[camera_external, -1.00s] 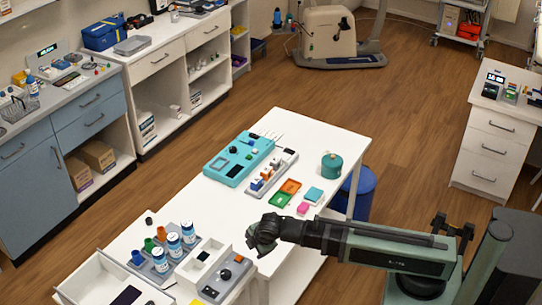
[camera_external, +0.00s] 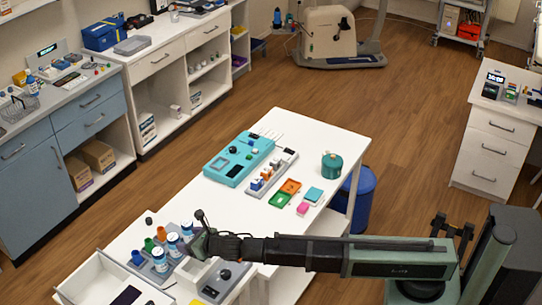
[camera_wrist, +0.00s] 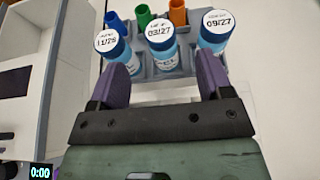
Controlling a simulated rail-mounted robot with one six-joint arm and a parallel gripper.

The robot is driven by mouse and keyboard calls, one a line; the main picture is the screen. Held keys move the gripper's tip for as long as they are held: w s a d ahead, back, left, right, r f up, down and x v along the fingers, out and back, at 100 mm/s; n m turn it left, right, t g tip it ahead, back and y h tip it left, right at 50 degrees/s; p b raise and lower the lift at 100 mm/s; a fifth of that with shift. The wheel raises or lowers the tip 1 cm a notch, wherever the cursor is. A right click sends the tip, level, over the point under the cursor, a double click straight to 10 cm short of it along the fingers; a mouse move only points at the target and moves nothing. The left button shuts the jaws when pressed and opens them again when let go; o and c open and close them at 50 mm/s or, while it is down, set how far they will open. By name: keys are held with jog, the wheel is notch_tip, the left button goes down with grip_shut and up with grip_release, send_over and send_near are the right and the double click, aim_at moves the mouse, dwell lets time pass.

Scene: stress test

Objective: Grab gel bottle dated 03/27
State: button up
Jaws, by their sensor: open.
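Three blue gel bottles with white caps stand in a grey rack (camera_wrist: 185,66). The middle cap reads 03/27, and this bottle (camera_wrist: 161,52) shows between and beyond my finger tips. It is also the middle bottle (camera_external: 173,247) in the external view. The left bottle (camera_wrist: 112,48) appears to read 11/28 and the right bottle (camera_wrist: 216,34) reads 09/27. My gripper (camera_wrist: 162,68) is open and empty, its purple fingers spread toward the outer bottles. In the external view my gripper (camera_external: 201,232) is just right of the bottles. Contact with them cannot be told.
Blue (camera_wrist: 115,20), green (camera_wrist: 144,14) and orange (camera_wrist: 178,12) cups stand behind the bottles in the rack. A white open-topped box (camera_external: 95,270) is to the left. A control box (camera_external: 225,282) lies below my arm. The white table (camera_external: 215,208) has free room beyond.

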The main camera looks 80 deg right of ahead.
aim_at(172, 237)
jog(key=b+x, duration=0.2)
jog(key=x, duration=0.3)
jog(key=shift+f, duration=0.25)
jog(key=shift+w+d, duration=0.15)
jog(key=shift+w, duration=0.05)
jog(key=b+x, duration=0.1)
jog(key=x, duration=0.4)
jog(key=shift+b, duration=0.4)
jog(key=shift+r, duration=0.1)
jog(key=c, duration=1)
jog(key=shift+c, duration=0.3)
jog(key=shift+r, duration=0.1)
